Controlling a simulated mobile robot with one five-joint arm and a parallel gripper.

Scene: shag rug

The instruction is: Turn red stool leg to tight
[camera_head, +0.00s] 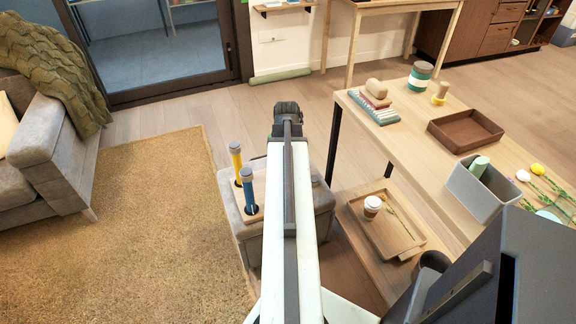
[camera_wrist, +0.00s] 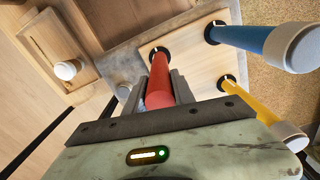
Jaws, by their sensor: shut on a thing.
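The red stool leg (camera_wrist: 159,82) shows in the wrist view, rising from a dark-rimmed hole in a wooden board. My gripper (camera_wrist: 160,88) is shut on it, with one finger on each side. The stool (camera_head: 249,238) is a grey upholstered block with the wooden board on top. A blue leg (camera_head: 249,190) and a yellow leg (camera_head: 236,160) stand in the board, both with grey caps. They also show in the wrist view, blue (camera_wrist: 250,40) and yellow (camera_wrist: 245,98). In the head view my arm hides the red leg, and my gripper (camera_head: 287,108) is seen from behind.
A wooden table (camera_head: 400,148) stands to the right, with a brown tray (camera_head: 466,130) and a grey bin (camera_head: 485,190) on it. Its lower shelf holds a wooden tray (camera_head: 378,236) with a cup (camera_head: 372,206). A shag rug (camera_head: 130,230) and a sofa (camera_head: 45,150) are left.

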